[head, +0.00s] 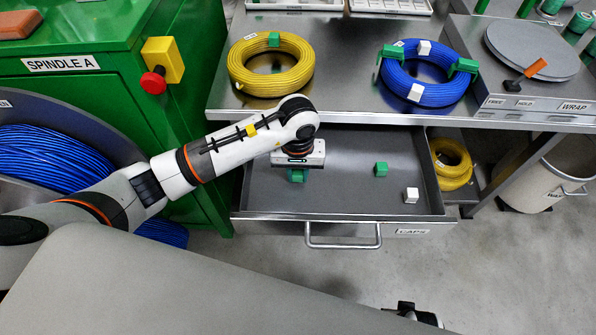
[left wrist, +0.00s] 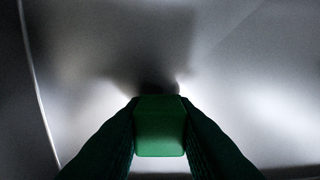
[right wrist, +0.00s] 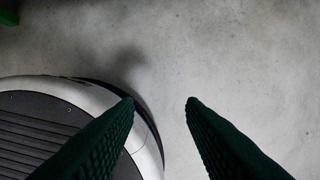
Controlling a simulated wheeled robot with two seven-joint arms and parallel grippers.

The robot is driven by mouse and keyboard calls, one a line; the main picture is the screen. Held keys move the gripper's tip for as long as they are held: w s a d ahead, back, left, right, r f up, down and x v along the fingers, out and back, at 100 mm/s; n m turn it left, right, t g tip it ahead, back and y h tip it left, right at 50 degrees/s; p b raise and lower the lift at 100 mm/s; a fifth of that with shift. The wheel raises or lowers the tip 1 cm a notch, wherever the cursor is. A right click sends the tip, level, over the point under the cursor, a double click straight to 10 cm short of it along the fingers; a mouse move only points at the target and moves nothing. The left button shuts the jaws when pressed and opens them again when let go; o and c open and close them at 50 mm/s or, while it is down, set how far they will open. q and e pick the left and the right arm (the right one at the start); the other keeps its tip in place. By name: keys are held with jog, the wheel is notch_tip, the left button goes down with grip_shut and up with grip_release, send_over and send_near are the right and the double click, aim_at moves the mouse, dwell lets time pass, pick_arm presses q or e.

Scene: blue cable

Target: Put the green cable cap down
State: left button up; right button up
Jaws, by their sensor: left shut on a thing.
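My left gripper (head: 298,166) reaches down into the open drawer (head: 340,190) labelled CAPS, at its left half. It is shut on a green cable cap (left wrist: 160,127), which sits between the fingertips in the left wrist view. In the head view a bit of this cap (head: 297,176) shows below the gripper. A dark shadow lies just beyond the cap on the drawer floor; I cannot tell whether the cap touches the floor. My right gripper (right wrist: 162,100) is open and empty above the grey floor, away from the drawer.
Another green cap (head: 381,169) and a white cap (head: 411,195) lie in the drawer's right half. The bench (head: 345,85) above holds a yellow coil (head: 271,64) with a green cap, and a blue coil (head: 427,75) with green and white caps. The drawer's middle is bare.

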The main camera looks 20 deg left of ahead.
jog(key=shift+s, duration=0.1)
pick_arm(q)
jog(key=shift+f+b, duration=0.25)
jog(key=shift+b, duration=0.1)
jog(key=shift+f, duration=0.15)
pick_arm(e)
jog(key=shift+w+a+r, duration=0.1)
jog(key=shift+w+r, duration=0.2)
jog(key=shift+r, duration=0.4)
jog(key=shift+w+r, duration=0.3)
jog(key=shift+r, duration=0.4)
jog(key=shift+r, duration=0.2)
pick_arm(q)
jog(key=shift+f, duration=0.1)
jog(key=shift+b, duration=0.3)
jog(key=o, duration=0.9)
jog(key=shift+o, duration=0.2)
pick_arm(e)
jog(key=shift+w+r, duration=0.15)
jog(key=shift+r, duration=0.35)
